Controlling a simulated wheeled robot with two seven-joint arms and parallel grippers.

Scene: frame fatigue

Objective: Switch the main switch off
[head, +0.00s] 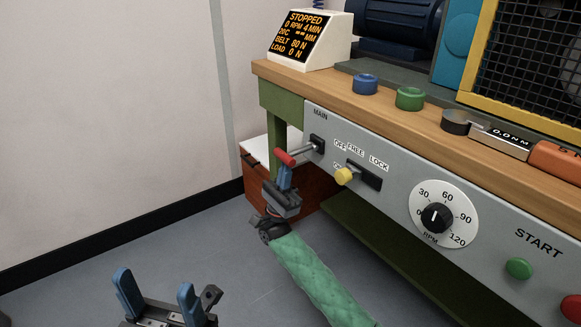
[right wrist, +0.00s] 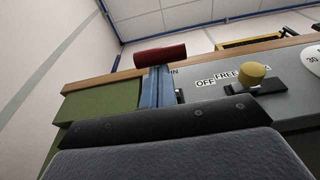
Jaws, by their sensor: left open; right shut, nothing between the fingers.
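The main switch (head: 317,144) is on the grey panel under the word MAIN. Its metal lever sticks out toward the lower left and ends in a red grip (head: 285,157). My left gripper (head: 155,290) is open and empty at the lower left.
The yellow-knobbed FREE/LOCK lever (head: 345,176) is right of the switch, then the RPM dial (head: 436,217) and the green START button (head: 518,268). The display (head: 308,38) reads STOPPED. A red cabinet (head: 300,220) stands behind my right gripper. The floor at left is clear.

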